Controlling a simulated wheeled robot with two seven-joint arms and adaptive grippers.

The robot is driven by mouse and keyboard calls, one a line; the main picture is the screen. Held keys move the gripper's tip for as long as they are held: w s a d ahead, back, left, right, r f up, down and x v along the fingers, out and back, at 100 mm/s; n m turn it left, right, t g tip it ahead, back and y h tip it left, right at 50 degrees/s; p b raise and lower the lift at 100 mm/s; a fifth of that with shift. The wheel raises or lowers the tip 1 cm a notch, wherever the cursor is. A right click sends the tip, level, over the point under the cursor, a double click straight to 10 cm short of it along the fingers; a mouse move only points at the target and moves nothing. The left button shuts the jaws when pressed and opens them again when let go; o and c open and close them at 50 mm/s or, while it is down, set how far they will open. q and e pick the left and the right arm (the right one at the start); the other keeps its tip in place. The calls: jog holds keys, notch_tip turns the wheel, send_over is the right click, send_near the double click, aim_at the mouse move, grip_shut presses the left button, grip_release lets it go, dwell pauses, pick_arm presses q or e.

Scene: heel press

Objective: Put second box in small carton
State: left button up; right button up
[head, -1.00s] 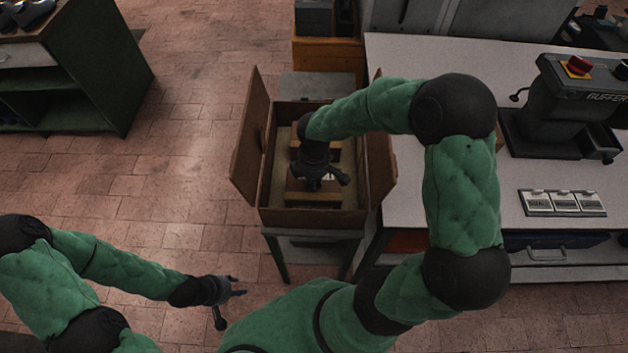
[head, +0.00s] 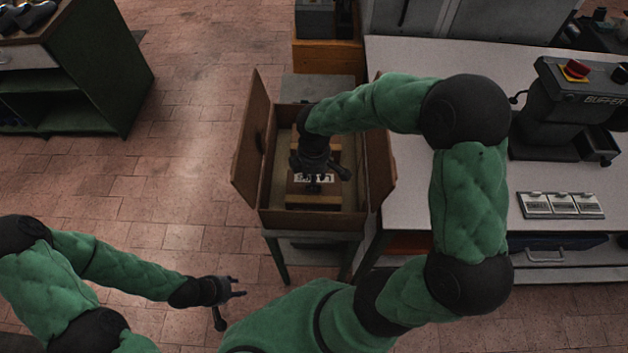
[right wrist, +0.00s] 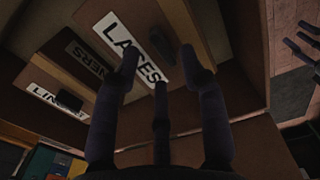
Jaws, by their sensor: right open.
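The small carton (head: 310,219) stands open with its side flaps spread. Inside it, a brown box with a white label (head: 300,188) lies near the front wall, and another box (head: 334,155) shows partly behind it. In the right wrist view, the near box is labelled LACES (right wrist: 122,38), and other labelled boxes show at left, one seemingly reading LINERS (right wrist: 58,98). My right gripper (head: 322,182) is open above the front box, its fingers (right wrist: 158,60) spread around no box. Whether they touch it is unclear. My left gripper (head: 238,290) is open and empty, left of the carton's stand.
The carton rests on a low stand (head: 280,255) beside a white-topped workbench (head: 425,200). A green cabinet (head: 110,75) stands at the far left. The tiled floor between is clear.

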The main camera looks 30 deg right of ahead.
notch_tip(320, 180, up, 9)
jog(key=p, duration=0.1)
jog(key=shift+f, duration=0.2)
jog(key=shift+f, duration=0.1)
